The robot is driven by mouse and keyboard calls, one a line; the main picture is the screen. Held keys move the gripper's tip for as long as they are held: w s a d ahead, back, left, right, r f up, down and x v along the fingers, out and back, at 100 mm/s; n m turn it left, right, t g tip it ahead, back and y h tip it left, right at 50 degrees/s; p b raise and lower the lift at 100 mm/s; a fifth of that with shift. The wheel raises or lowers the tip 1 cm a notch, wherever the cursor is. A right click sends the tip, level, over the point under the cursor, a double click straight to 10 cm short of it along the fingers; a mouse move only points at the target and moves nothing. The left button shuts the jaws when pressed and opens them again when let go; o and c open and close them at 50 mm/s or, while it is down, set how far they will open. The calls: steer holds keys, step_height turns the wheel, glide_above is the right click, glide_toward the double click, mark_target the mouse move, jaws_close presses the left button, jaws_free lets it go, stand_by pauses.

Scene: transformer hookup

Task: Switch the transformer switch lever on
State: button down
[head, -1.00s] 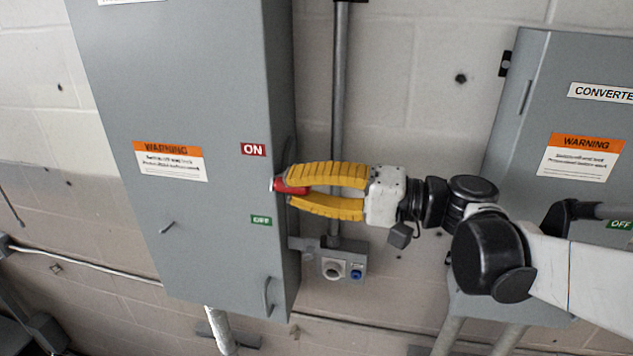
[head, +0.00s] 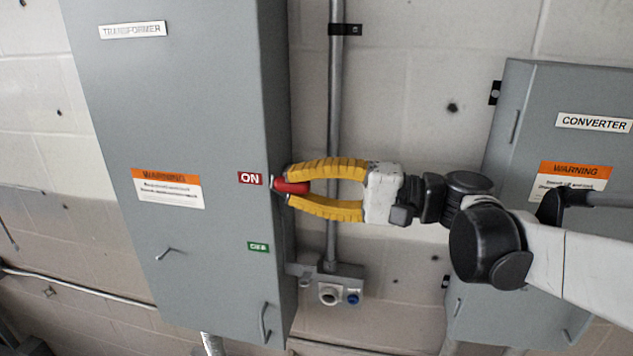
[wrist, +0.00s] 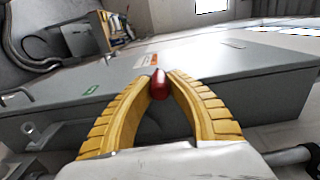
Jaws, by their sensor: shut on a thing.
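The transformer box (head: 185,110) is a tall grey cabinet at left centre in the head view. The red switch lever (head: 292,187) sticks out at its right edge, level with the red ON label (head: 251,179) and above the green OFF label (head: 258,247). My gripper (head: 288,187) has yellow fingers that are shut on the red lever tip. In the wrist view the red lever (wrist: 159,84) sits between the two fingertips. The lever's base is hidden behind the fingers and the box edge.
A grey converter box (head: 528,125) hangs at the right, with a black lever at its side. A vertical conduit (head: 336,100) runs behind my gripper to a small outlet box (head: 336,285). A bent handle (head: 265,322) sits low on the transformer box.

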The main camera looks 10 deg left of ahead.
steer(key=shift+r, duration=0.15)
steer(key=c, duration=1.2)
jaws_free()
steer(key=shift+c, duration=0.2)
steer(key=shift+d, duration=0.1)
steer(key=d, duration=1.1)
steer(key=shift+s+d, duration=0.4)
steer(key=shift+s, duration=0.05)
